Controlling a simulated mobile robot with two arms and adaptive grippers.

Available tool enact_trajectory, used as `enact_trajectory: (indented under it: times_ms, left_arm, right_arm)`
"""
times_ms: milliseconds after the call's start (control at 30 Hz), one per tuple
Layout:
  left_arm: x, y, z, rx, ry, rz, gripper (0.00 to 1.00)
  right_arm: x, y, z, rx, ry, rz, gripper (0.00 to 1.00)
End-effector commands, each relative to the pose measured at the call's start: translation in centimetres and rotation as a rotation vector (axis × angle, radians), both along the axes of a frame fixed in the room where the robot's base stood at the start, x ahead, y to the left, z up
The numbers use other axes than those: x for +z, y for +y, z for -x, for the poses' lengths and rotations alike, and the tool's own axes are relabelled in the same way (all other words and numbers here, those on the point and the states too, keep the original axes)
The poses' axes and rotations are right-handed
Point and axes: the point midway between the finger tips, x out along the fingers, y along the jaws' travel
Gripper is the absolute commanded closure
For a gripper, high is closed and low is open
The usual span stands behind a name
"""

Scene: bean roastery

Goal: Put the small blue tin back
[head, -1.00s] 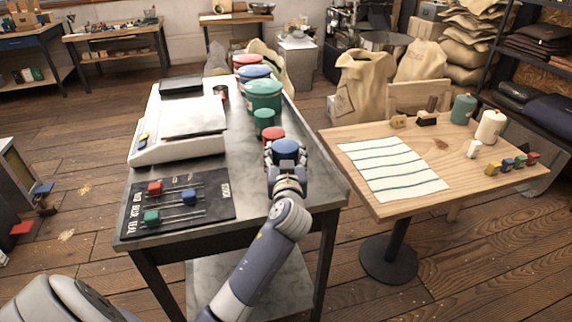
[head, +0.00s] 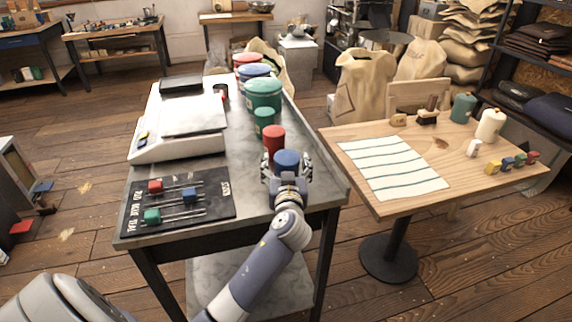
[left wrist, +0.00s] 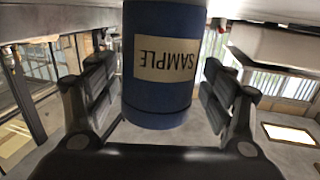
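The small blue tin (head: 287,163) is upright at the near right part of the grey metal bench (head: 236,165), in front of the small red tin (head: 274,138). My left gripper (head: 287,173) is around it, with one finger on each side. In the left wrist view the blue tin (left wrist: 158,95) carries a "SAMPLE" label, seen upside down, and the spread finger pads flank it with a slight gap on the left. The gripper hides the tin's base in the head view. My right gripper is out of view.
A small green tin (head: 264,120) and large green (head: 263,95), blue and red canisters stand behind the red tin. A white scale (head: 178,130) and a black slider board (head: 178,202) occupy the left. A wooden table (head: 440,160) with a striped sheet stands at right.

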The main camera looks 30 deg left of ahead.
Motion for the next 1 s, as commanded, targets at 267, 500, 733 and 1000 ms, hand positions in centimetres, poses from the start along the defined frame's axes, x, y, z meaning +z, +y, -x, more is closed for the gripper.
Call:
enact_trajectory:
  times_ms: [267, 500, 733, 1000]
  left_arm:
    - [0.2, -0.3, 0.3, -0.001, 0.001, 0.001, 0.25]
    - [0.2, -3.0, 4.0, -0.001, 0.001, 0.005, 0.25]
    - [0.5, -5.6, 7.8, 0.0, 0.001, 0.004, 0.25]
    - [0.9, -7.0, 9.7, 0.001, 0.001, 0.001, 0.25]
  right_arm:
    - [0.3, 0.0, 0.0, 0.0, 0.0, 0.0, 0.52]
    - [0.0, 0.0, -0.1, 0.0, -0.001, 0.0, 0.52]
    - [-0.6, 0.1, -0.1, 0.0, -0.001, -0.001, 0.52]
    - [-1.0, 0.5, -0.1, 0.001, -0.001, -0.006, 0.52]
